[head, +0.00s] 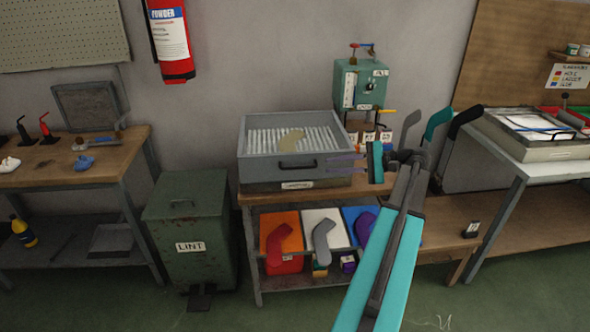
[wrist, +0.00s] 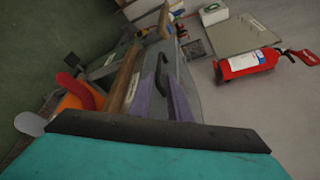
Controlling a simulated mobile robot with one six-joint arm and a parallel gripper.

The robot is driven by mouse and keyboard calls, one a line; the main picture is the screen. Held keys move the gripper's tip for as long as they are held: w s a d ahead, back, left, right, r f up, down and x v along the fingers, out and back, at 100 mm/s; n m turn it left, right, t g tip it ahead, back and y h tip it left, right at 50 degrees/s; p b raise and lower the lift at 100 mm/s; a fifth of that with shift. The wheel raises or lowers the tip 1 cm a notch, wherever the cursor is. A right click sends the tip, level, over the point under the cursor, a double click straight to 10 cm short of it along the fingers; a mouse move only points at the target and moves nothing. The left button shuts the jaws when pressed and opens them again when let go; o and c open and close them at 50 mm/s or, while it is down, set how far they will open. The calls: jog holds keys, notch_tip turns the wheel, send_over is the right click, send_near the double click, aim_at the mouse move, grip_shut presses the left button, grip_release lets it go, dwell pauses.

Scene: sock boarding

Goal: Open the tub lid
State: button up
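A grey box (head: 258,172), which appears to be the tub, sits on the middle bench. It has a black handle (head: 297,165) and a label at the front. White ribs and a beige sock-shaped piece (head: 291,139) show inside its rim; I cannot tell whether a clear lid covers them. My gripper (head: 328,164) is at the box's right front, its two purple fingers apart and pointing left toward the handle. In the wrist view, the fingers (wrist: 163,88) show near the handle (wrist: 163,66), with nothing between them.
A green lint bin (head: 190,225) stands left of the bench. A green cabinet (head: 362,84) stands behind right. Dark and teal sock forms (head: 437,122) stand right of my arm. A fire extinguisher (head: 172,42) hangs on the wall.

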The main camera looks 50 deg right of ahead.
aim_at(300, 167)
jog(key=shift+f, duration=0.1)
jog(key=p+x, duration=0.1)
jog(key=x, duration=1.2)
jog(key=shift+w+a, duration=0.15)
jog(key=shift+w, duration=0.1)
